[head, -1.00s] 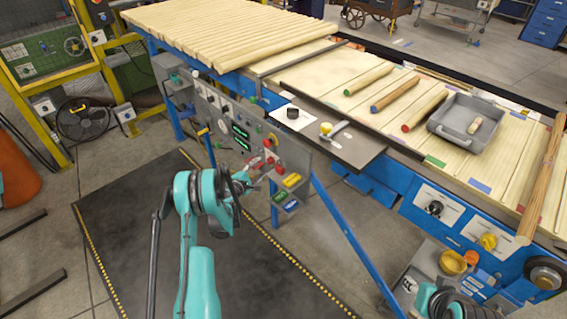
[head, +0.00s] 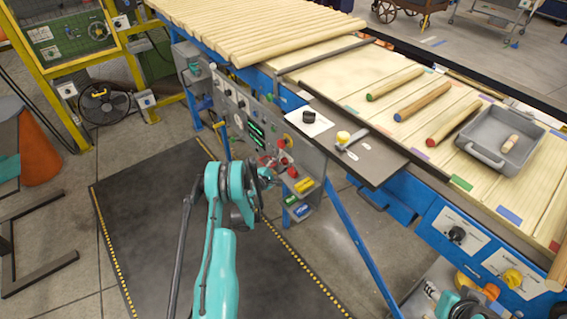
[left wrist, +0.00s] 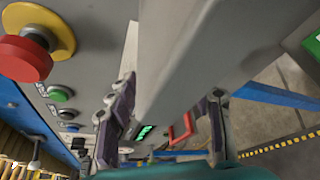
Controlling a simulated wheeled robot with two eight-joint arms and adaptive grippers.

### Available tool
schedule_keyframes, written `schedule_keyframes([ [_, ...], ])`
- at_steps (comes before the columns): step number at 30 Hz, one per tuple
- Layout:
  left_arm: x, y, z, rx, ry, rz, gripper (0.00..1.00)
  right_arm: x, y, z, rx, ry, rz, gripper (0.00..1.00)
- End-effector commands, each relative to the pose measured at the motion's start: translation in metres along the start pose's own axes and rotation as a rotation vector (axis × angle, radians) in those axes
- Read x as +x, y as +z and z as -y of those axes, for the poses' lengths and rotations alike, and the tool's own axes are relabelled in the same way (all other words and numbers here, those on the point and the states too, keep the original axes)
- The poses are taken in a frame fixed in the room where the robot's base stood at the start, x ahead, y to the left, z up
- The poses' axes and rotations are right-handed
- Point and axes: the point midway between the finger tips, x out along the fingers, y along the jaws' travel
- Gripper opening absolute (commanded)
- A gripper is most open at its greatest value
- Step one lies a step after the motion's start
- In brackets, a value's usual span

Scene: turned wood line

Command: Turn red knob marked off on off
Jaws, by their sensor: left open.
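Red parts sit on the grey control panel (head: 232,110), with one red knob (head: 293,172) near its lower right end. Labels are too small to read, so I cannot tell which is marked off on off. My left gripper (head: 267,165) is close to the panel face, beside the red controls. In the left wrist view the gripper (left wrist: 165,115) is open, its dark fingers apart. A red bracket-shaped part (left wrist: 182,130) shows between the fingers, further away; I see no contact.
A red mushroom button (left wrist: 28,57) on a yellow base and a green button (left wrist: 60,93) are at left in the wrist view. A blue conveyor leg (head: 350,240) stands right of the panel.

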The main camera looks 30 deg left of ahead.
Motion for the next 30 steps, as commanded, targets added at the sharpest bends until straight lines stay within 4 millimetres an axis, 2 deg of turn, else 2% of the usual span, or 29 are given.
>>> schedule_keyframes([
  [2, 0.0, 0.0001, 0.0, 0.0, 0.0, 0.0, 0.48, 0.0, 0.0001, 0.0, 0.0, 0.0, 0.0, 0.4],
  [7, 0.0002, 0.0003, 0.0, 0.0, 0.0, 0.0, 0.03, 0.0, 0.0, 0.0, 0.0, 0.0, 0.0, 0.4],
  [8, 0.0002, 0.0003, 0.0, 0.0, 0.0, 0.0, 0.01, 0.0, 0.0, 0.0, 0.0, 0.0, 0.0, 0.4],
  [20, 0.0004, 0.0006, -0.0007, -0.052, -0.024, 0.001, 0.01, 0.0, 0.0, 0.0, 0.0, 0.0, 0.0, 0.4],
  [30, 0.0008, 0.0003, -0.0034, -0.282, -0.119, 0.001, 0.01, 0.0, 0.0, 0.0, 0.0, 0.0, 0.0, 0.4],
])
